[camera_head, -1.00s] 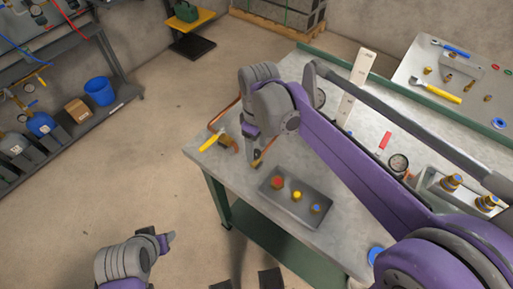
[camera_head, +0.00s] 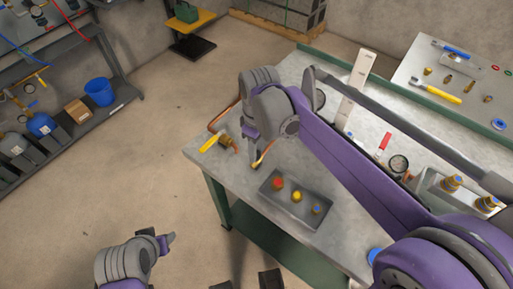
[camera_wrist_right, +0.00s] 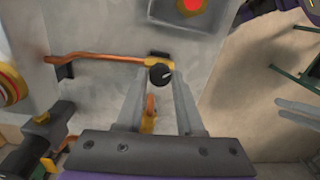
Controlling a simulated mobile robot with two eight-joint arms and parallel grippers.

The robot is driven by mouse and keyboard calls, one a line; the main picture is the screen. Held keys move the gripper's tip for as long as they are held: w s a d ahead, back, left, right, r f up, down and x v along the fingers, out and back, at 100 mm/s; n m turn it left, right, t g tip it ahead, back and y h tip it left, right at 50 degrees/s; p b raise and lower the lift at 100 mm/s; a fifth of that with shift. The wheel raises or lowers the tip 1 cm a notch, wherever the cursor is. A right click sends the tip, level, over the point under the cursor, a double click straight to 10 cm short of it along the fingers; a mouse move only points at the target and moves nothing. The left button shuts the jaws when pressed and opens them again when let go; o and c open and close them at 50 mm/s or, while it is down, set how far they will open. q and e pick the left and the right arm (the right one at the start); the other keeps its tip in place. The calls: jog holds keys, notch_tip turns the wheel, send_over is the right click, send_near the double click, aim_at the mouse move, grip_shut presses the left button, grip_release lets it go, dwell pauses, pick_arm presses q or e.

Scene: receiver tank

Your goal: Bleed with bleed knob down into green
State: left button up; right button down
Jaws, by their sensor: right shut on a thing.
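The bleed knob, a small black round knob with a white mark (camera_wrist_right: 160,75), sits at the end of a copper pipe (camera_wrist_right: 105,57). My right gripper (camera_wrist_right: 160,78) is shut on the knob, one finger on each side. In the head view my right gripper (camera_head: 254,158) is low over the left part of the metal bench (camera_head: 325,234); its fingers and arm hide the knob there. A dial gauge (camera_head: 398,164) lies farther right, its needle and any green band too small to read. My left gripper (camera_head: 168,238) hangs over the floor, away from the bench; its opening is unclear.
A yellow-handled valve (camera_head: 209,143) is just left of my right gripper. A grey tray (camera_head: 277,202) with red, yellow and blue-topped parts lies in front of it. A red-handled valve (camera_head: 384,142) stands behind my right arm.

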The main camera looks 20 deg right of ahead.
aim_at(258, 152)
jog(key=m, duration=0.3)
jog(key=shift+m+p, duration=0.7)
jog(key=shift+m, duration=1.7)
jog(key=c, duration=0.5)
grip_release()
jog(key=shift+c, duration=0.2)
jog(key=shift+r, duration=0.15)
notch_tip(258, 152, up, 11)
jog(key=shift+d+f+p, duration=0.2)
jog(key=shift+d+p, duration=0.05)
jog(key=shift+p, duration=0.2)
